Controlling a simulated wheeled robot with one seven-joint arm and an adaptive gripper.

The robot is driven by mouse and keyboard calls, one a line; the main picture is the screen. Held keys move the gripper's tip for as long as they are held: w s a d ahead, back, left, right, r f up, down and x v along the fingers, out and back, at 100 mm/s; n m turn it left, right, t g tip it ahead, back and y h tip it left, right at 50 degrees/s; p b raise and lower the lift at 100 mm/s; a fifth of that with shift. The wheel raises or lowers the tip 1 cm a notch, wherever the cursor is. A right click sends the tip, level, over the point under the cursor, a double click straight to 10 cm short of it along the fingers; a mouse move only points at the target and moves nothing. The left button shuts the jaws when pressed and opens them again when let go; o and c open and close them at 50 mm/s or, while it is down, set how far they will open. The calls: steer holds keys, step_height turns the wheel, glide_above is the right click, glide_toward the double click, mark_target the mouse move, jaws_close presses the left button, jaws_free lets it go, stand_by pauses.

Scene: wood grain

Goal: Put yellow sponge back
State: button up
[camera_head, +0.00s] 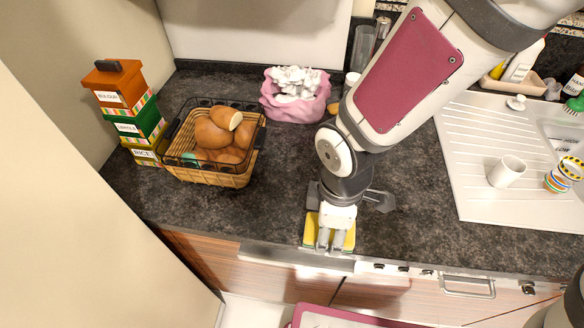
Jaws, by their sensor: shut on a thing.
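The yellow sponge (312,232) is at the front edge of the dark countertop. My gripper (330,242) is over the sponge, pointing down and shut on it. Yellow shows on both sides of the fingers, and the fingers and wrist hide the middle of the sponge. I cannot tell whether the sponge touches the counter or is held just above it.
A bread basket (222,178), a pink bowl (296,108) and stacked boxes (125,115) stand on the left. A white drainboard (470,170) with a white cup (506,172) and a striped item (557,182) is on the right. A tray (515,82) holds bottles behind. The counter (420,225) is clear right of my gripper.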

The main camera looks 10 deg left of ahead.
steer(key=shift+w+a+f+b, duration=0.2)
steer(key=shift+w+a+b, duration=0.3)
steer(key=shift+b, duration=0.7)
steer(key=shift+w+b, duration=0.1)
steer(key=shift+b, duration=0.5)
glide_above(293, 195)
steer(key=shift+d+f+p, duration=0.1)
steer(key=shift+f+p, duration=0.2)
steer(key=shift+f, duration=1.95)
steer(key=shift+f, duration=0.15)
steer(key=o, duration=1.1)
